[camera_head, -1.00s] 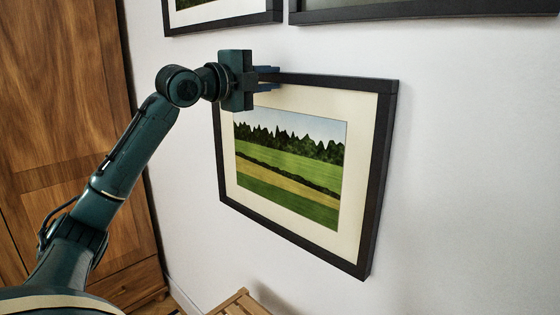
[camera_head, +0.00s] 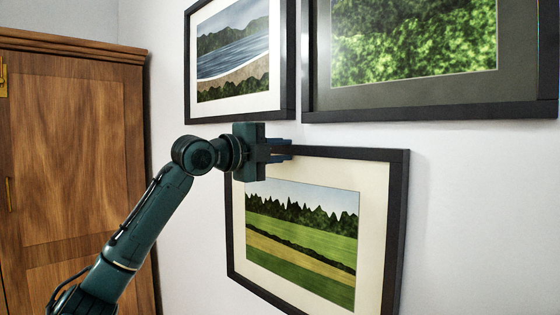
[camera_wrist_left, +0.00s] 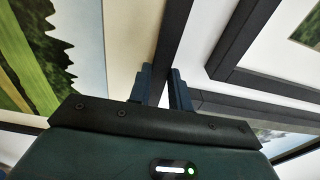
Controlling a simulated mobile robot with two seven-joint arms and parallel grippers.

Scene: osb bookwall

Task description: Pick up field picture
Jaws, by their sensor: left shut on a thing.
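The field picture (camera_head: 305,230) shows green and yellow fields with dark trees in a cream mat and a dark frame. It is in the lower middle of the head view, tilted, in front of the white wall. My left gripper (camera_head: 284,150) is shut on its top frame edge near the upper left corner. In the left wrist view the fingers (camera_wrist_left: 163,85) straddle the dark frame bar (camera_wrist_left: 178,40), with the field print (camera_wrist_left: 40,60) to the left. The picture's lower edge is cut off in the head view. My right gripper is not in view.
A lake picture (camera_head: 287,60) and a large green foliage picture (camera_head: 420,108) hang just above the field picture. A wooden wardrobe (camera_head: 75,150) stands at the left. Bare white wall (camera_head: 480,220) lies to the right.

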